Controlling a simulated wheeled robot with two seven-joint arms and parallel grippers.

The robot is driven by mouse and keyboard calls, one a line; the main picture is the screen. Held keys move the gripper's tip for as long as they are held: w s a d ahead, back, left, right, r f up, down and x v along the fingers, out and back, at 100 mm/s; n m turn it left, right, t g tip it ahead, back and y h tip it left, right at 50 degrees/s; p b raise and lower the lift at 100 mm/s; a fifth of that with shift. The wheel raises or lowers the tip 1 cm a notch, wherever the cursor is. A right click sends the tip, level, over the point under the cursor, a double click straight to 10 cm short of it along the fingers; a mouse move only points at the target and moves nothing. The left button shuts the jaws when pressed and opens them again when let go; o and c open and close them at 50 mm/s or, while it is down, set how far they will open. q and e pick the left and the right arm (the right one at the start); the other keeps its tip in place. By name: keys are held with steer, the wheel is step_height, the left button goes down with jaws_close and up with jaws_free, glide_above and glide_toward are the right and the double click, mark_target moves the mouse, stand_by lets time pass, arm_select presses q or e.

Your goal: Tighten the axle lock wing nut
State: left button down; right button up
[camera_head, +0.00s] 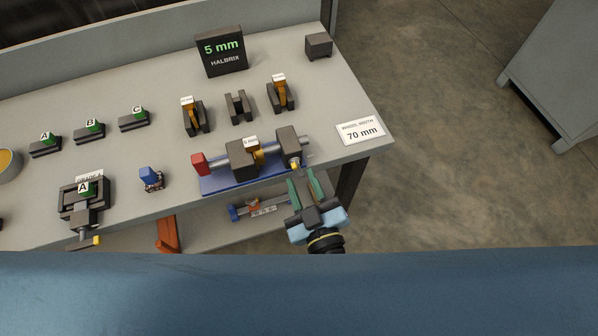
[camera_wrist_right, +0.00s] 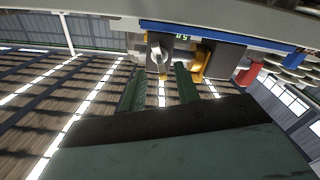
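The axle fixture stands on a blue base (camera_head: 225,186) near the table's front edge. A grey axle runs through its dark blocks, with a red end piece (camera_head: 199,164) on the left. My left gripper is not in view.
Behind the fixture stand dark holders, two with orange pieces (camera_head: 188,106), and a 5 mm sign (camera_head: 221,50). A vise (camera_head: 69,209) and a blue-topped part (camera_head: 149,175) are to the left. A 70 mm card (camera_head: 361,130) lies near the table's right edge.

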mark_target(297, 167)
steer(key=shift+x, duration=1.45)
steer(key=shift+c, duration=0.3)
jaws_close()
